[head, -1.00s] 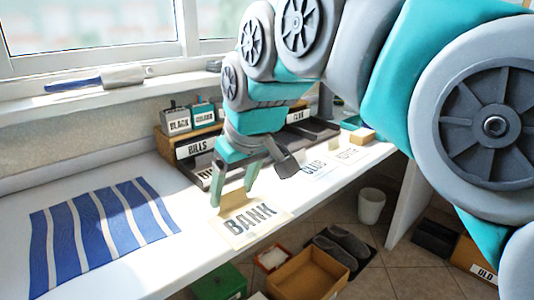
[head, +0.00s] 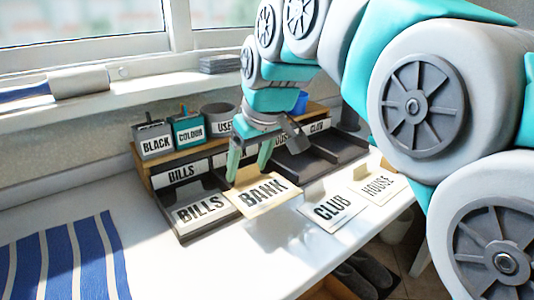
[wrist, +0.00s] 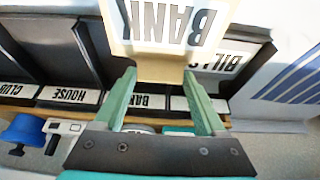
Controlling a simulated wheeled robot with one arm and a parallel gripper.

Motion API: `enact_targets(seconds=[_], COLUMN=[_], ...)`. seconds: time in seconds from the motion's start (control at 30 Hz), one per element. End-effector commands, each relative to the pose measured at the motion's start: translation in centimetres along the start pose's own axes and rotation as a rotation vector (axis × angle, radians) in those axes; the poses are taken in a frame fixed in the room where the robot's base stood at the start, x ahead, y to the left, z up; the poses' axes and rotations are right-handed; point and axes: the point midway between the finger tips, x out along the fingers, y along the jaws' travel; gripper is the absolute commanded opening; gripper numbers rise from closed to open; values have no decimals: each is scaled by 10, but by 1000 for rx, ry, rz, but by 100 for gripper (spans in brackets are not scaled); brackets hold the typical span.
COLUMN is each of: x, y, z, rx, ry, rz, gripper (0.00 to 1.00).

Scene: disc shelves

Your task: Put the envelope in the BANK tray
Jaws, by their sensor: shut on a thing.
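The BANK envelope (head: 262,196) is cream with black letters. My gripper (head: 249,174) is shut on its back edge and holds it near the front of the black tray row, right of the BILLS envelope (head: 200,211). In the wrist view the envelope (wrist: 165,40) shows upside down beyond my gripper (wrist: 160,76). The BANK tray label (wrist: 150,101) is partly hidden there by a finger. In the head view my gripper and the envelope cover most of the BANK tray. I cannot tell whether the envelope touches anything below.
The BILLS tray (head: 180,190) is left of the held envelope. Open black trays (head: 300,165) lie to the right. The CLUB envelope (head: 332,208) and HOUSE envelope (head: 378,187) lie on the white table. Cups (head: 187,129) stand on the shelf behind. A striped blue cloth (head: 70,260) lies front left.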

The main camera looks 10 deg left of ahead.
Motion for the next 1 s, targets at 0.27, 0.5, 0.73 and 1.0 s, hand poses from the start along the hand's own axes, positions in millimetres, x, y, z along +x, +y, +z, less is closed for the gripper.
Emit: enact_targets(seconds=[0.27,0.5,0.73,1.0], x=[20,34,40,61], y=[24,39,44,43], z=[-40,-66,-71,-61], rx=[0,-1,0,0], ry=[3,2,0,-2], rz=[1,1,1,0], gripper=[22,22,22,22])
